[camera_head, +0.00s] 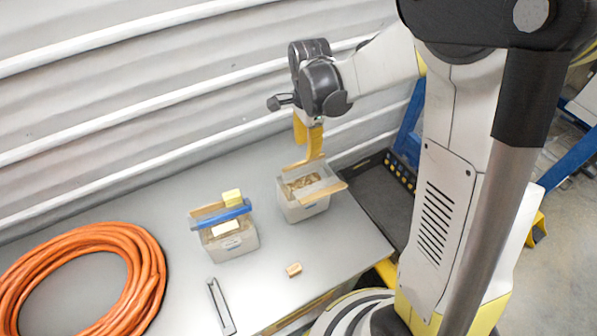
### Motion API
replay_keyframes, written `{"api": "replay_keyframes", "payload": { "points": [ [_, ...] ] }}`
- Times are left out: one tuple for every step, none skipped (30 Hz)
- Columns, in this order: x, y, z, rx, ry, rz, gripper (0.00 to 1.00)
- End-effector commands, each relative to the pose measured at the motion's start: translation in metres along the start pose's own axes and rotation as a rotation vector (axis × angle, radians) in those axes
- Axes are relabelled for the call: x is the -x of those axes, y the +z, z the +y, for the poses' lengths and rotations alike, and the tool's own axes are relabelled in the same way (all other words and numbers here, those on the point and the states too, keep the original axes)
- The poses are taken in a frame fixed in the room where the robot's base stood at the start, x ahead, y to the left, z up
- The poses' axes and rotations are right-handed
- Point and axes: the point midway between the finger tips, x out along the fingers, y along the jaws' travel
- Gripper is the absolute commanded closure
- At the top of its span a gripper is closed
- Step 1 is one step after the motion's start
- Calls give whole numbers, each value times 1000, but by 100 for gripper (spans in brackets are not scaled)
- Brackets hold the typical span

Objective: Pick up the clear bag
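I cannot make out a clear bag for certain. A pale, see-through-looking bin (302,207) stands on the grey table, with brown chip-like pieces (304,184) inside. My gripper (307,160), with yellow fingers, points down just above this bin's back part. The fingers overlap in this view, so their opening and anything between them cannot be told.
A second pale bin (237,246) stands to the left, with a blue bar (221,218) and a yellow block (232,197) on top. A small wooden block (294,270), a grey bar (221,307) and a coiled orange hose (150,285) lie on the table (185,275). A black tray (374,190) is at right.

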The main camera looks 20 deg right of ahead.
Motion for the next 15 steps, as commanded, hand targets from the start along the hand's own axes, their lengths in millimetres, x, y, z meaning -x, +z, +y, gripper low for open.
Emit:
{"api": "replay_keyframes", "payload": {
  "points": [
    [-11,0,0,1,0,0,68],
    [-16,0,0,1,-1,0,68],
    [-23,0,0,2,-1,0,68],
    [-27,0,-1,2,-1,0,68],
    [-31,0,-1,2,-1,0,68],
    [-35,0,-1,2,-2,0,68],
    [-37,0,-1,3,-2,0,68],
    [-38,0,-1,3,-2,0,68],
    [-41,1,-1,3,-2,0,68],
    [-44,1,-1,3,-2,0,68],
    [-47,1,-2,4,-2,0,68],
    [-52,2,-3,4,-2,0,68],
    [-57,3,-4,4,-2,0,68],
    [-62,3,-5,4,-2,0,68],
    [-69,4,-6,4,-2,0,68]
  ]
}}
